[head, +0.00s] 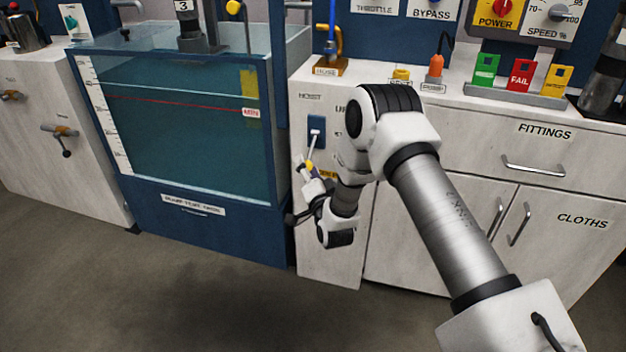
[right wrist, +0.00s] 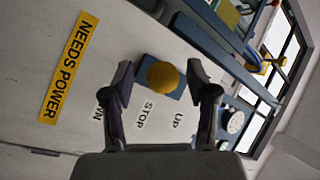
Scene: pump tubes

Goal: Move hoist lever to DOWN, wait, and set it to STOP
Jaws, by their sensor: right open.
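The hoist lever has a pale shaft (head: 313,146) on a blue plate (head: 316,128) under the HOIST label, on the white cabinet front. Its yellow ball knob (right wrist: 163,76) sits between the finger ends of my right gripper (right wrist: 164,82), with a gap showing on each side. The blue plate (right wrist: 149,89) lies behind the knob, beside the words UP, STOP and a partly hidden word ending in WN. The knob hides the lever's root, so I cannot tell its exact setting. In the head view my right gripper (head: 309,170) is open at the lever's outer end. My left gripper is out of view.
A yellow NEEDS POWER label (right wrist: 68,67) is beside the lever. The water tank (head: 180,120) stands left of the hoist cabinet. A blue-and-brass hose fitting (head: 331,66) stands on the counter above. The floor in front is clear.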

